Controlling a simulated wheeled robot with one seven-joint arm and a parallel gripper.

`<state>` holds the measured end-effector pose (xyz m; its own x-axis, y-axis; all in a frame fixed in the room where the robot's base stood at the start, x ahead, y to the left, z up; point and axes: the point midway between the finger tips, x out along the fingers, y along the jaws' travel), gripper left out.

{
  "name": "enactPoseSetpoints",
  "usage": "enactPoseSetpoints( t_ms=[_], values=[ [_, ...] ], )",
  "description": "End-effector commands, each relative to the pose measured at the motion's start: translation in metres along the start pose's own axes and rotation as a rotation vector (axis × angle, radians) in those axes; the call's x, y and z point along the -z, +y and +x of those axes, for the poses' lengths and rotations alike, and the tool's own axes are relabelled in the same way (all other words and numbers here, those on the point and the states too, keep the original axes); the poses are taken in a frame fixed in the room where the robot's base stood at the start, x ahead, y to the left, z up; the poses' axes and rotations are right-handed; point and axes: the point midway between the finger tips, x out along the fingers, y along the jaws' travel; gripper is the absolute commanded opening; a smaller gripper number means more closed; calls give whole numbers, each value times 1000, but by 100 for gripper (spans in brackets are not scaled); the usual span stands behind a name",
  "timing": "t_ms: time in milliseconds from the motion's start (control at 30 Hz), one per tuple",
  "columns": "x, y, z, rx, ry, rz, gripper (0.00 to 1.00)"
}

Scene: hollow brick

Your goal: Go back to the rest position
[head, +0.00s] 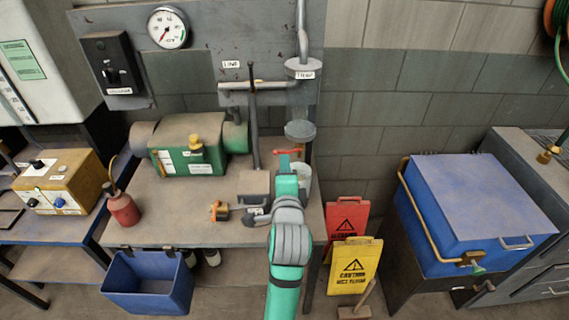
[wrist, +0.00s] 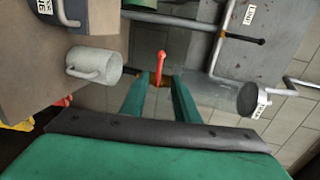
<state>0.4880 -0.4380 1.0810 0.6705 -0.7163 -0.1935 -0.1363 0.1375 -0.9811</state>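My gripper (head: 288,170) is at the right end of the workbench, in front of the vertical pipe, with my green arm reaching up from the bottom of the head view. In the wrist view my gripper (wrist: 160,78) has its two green fingers apart, with a clear gap and nothing held between them. A red valve handle (wrist: 159,64) shows just beyond the fingertips, in line with the gap. The red handle also shows in the head view (head: 289,152), right above the gripper. How far it is from the fingertips I cannot tell.
A pale mug (wrist: 95,65) stands close to the gripper. The workbench (head: 165,215) holds a green machine (head: 187,145), a vise (head: 255,185) and a red oil can (head: 122,206). A blue bin (head: 148,282) hangs in front. Caution signs (head: 352,266) and a blue chest (head: 478,210) stand right.

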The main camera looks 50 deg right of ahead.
Motion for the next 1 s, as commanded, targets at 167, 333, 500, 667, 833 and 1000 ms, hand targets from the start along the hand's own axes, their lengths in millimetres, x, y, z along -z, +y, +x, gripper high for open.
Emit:
enactPoseSetpoints(
  t_ms=[167,333,500,667,833,1000],
  values=[
    [0,0,-3,-1,0,0,28],
    [0,0,-3,-1,0,0,28],
    [0,0,-3,-1,0,0,28],
    [0,1,-3,-1,-1,-4,28],
    [-10,17,-8,4,-16,-95,28],
    [-36,53,-23,32,-65,-316,28]
  ],
)
